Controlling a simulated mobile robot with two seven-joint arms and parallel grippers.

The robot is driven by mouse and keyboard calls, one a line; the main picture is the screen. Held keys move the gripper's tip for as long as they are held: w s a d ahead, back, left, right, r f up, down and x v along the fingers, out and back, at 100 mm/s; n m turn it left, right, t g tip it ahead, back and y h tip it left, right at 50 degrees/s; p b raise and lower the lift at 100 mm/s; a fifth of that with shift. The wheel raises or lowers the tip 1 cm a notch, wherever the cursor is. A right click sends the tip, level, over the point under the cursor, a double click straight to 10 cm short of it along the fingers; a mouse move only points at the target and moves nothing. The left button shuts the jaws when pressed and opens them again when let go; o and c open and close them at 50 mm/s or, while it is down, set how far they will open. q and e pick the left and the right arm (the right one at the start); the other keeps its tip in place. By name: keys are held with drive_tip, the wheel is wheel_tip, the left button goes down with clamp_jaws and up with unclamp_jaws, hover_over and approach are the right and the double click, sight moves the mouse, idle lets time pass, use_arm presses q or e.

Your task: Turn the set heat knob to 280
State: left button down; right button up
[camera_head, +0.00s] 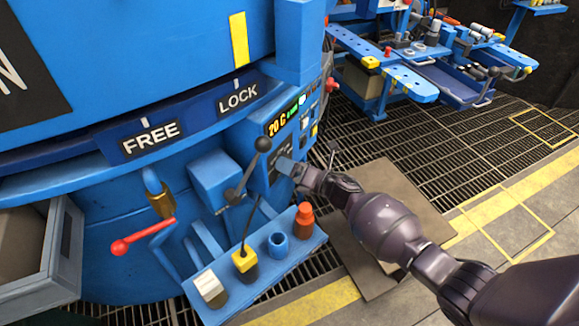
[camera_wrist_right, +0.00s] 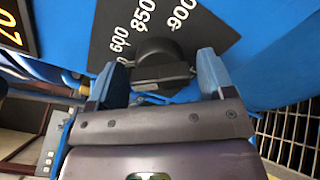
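The dark round knob (camera_wrist_right: 158,62) with a raised grip bar sits on a black dial plate (camera_wrist_right: 105,25) in the right wrist view. White marks 600, 850 and 900 show beyond it; no 280 mark is visible. My right gripper (camera_wrist_right: 162,72) is open, one blue-grey finger on each side of the knob, with gaps visible and contact not evident. In the head view my right gripper (camera_head: 287,167) is at the dark dial area (camera_head: 281,149) on the blue furnace panel, hiding part of it. My left gripper is not in view.
A display (camera_head: 283,118) reading about 20 C sits above the dial. A black-knobbed lever (camera_head: 263,145) stands close left of my right gripper. A blue shelf (camera_head: 262,266) below holds several coloured fittings. A red-handled valve (camera_head: 143,237) is farther left. Grated floor lies right.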

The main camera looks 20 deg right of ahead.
drive_tip(key=shift+o, duration=0.3)
drive_tip(key=shift+s+d, duration=0.2)
drive_tip(key=shift+s, duration=0.05)
use_arm(q)
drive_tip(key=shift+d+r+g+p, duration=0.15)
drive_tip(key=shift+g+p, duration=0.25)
drive_tip(key=shift+p, duration=0.5)
use_arm(e)
drive_tip(key=v, duration=1)
drive_tip(key=shift+s, duration=0.15)
